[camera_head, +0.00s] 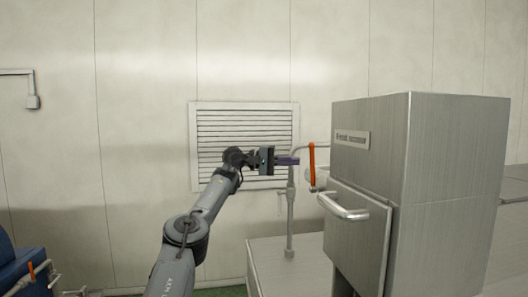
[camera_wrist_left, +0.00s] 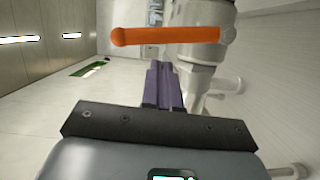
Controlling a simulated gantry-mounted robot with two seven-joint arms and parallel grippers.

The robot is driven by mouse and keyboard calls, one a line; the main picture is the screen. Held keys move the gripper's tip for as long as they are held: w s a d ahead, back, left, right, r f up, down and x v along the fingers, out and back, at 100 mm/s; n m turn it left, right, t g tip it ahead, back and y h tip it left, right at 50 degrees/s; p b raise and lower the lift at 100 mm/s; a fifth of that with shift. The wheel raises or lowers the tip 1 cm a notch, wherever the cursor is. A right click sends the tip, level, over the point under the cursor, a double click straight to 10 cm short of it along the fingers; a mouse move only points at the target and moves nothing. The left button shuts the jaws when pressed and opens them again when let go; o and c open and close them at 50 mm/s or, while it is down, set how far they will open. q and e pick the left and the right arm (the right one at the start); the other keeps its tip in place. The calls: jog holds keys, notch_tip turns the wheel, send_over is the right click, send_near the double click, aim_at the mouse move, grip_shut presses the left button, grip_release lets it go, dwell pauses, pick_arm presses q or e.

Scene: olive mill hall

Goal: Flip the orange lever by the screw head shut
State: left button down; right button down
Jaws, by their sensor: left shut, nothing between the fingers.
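An orange lever (camera_head: 312,165) hangs upright in the head view, on a thin grey pipe just left of the steel cabinet. In the left wrist view the same lever (camera_wrist_left: 170,36) lies across the picture, with a rounded free end at left and its other end at a pale valve body (camera_wrist_left: 203,52). My left gripper (camera_head: 297,160) is shut and empty, pointing right with its purple fingertips just left of the lever. In the left wrist view the shut fingers (camera_wrist_left: 162,75) point toward the lever's middle; I cannot tell whether they touch it. My right gripper is out of view.
The steel cabinet (camera_head: 455,160) with a bar handle (camera_head: 343,207) stands close on the right. A standing pipe (camera_head: 290,215) rises from a low metal block (camera_head: 290,265). A second orange lever (camera_head: 42,267) is at lower left, beside blue equipment. A louvred vent (camera_head: 245,120) is behind.

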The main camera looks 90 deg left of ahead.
pick_arm(q)
jog(key=s+a+b, duration=0.1)
jog(key=s, duration=0.8)
jog(key=shift+s+a, duration=0.25)
jog(key=shift+s, duration=0.15)
